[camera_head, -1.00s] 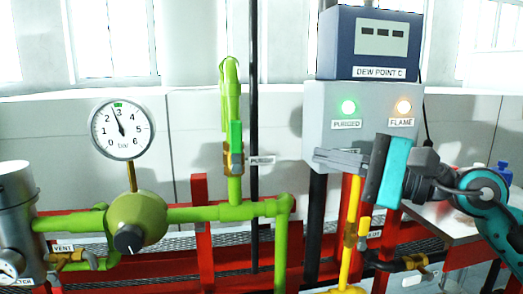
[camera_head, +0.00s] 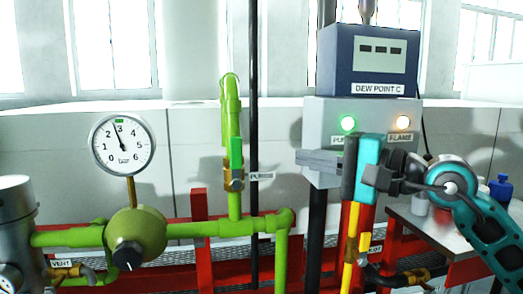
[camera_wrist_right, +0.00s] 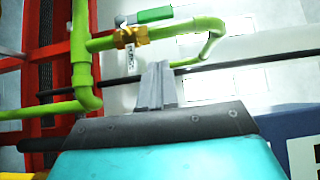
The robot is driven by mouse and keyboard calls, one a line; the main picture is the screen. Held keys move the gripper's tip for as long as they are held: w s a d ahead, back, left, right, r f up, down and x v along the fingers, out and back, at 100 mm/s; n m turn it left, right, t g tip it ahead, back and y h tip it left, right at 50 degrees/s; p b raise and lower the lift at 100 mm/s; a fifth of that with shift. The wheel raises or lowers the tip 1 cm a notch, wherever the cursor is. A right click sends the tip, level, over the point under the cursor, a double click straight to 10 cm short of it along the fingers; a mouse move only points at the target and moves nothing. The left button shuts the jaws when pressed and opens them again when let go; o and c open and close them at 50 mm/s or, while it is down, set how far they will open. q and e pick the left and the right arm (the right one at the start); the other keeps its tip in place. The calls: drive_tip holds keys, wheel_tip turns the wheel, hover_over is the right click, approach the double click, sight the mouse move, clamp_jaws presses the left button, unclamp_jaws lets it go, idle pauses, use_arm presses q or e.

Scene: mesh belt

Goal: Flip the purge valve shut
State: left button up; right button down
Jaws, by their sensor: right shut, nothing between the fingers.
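The purge valve has a brass body (camera_head: 233,181) on the upright green pipe, beside a small purge label (camera_head: 261,176). Its green lever (camera_head: 236,153) points up, in line with the pipe. The right wrist view also shows the green lever (camera_wrist_right: 155,15) and the brass body (camera_wrist_right: 132,37). My right gripper (camera_head: 301,159) is shut and empty, in front of the grey control box, to the right of the valve and apart from it. In the right wrist view its fingertips (camera_wrist_right: 157,67) point toward the valve. My left gripper is not in view.
The grey box (camera_head: 312,118) has a lit green lamp (camera_head: 348,123) and an amber lamp (camera_head: 403,122). A dark vertical rod (camera_head: 254,90) stands just right of the valve. A pressure gauge (camera_head: 122,145) is at left, and a yellow pipe (camera_head: 350,225) is below my right gripper.

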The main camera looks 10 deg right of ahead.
sight(236, 164)
use_arm(q)
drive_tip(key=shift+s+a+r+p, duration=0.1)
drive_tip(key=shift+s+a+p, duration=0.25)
drive_tip(key=shift+p, duration=0.35)
use_arm(e)
drive_tip(key=w+a, duration=0.3)
drive_tip(key=a, duration=0.5)
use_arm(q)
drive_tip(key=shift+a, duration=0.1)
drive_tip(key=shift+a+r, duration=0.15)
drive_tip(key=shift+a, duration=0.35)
use_arm(e)
drive_tip(key=shift+a+r+h, duration=0.15)
drive_tip(key=shift+h, duration=0.15)
